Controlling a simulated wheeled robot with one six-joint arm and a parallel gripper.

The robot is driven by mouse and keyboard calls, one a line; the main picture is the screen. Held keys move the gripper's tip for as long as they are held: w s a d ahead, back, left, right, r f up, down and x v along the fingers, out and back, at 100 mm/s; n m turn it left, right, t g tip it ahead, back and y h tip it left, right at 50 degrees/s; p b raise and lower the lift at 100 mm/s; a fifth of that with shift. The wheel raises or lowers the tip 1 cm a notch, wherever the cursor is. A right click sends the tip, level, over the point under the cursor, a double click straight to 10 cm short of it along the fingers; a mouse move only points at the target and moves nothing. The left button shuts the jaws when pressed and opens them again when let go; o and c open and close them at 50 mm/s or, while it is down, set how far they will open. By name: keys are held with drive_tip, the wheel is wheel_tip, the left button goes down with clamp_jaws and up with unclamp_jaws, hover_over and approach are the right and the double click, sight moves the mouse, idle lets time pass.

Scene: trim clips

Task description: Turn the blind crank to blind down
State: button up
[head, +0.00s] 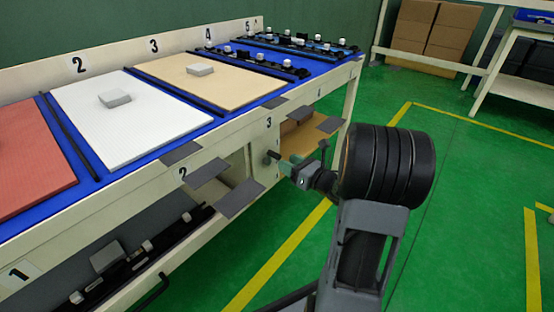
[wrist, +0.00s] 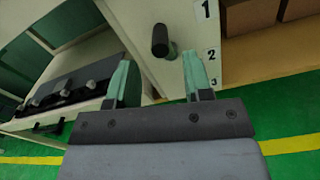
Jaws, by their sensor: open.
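A black cylindrical knob (wrist: 160,40), which looks like the crank's handle, sticks out from a cream panel marked 1, 2 and 3 in the wrist view. My gripper (wrist: 160,78) is open, with its two green fingers apart and nothing between the tips. The knob shows beyond the fingertips, in line with the gap. No blind can be clearly made out.
The long cream bench (head: 225,137) carries a red board (head: 35,165), a white board (head: 130,125) and a tan board (head: 215,88). Several grey plates (head: 240,198) jut from its front near my arm. Green floor to the right is clear; a shelf with cartons (head: 435,30) stands behind.

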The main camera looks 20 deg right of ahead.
sight(277, 156)
drive_tip(key=shift+b+x, duration=0.45)
drive_tip(key=shift+x, duration=2.3)
drive_tip(key=shift+c, duration=0.2)
clamp_jaws()
drive_tip(key=shift+d, duration=0.1)
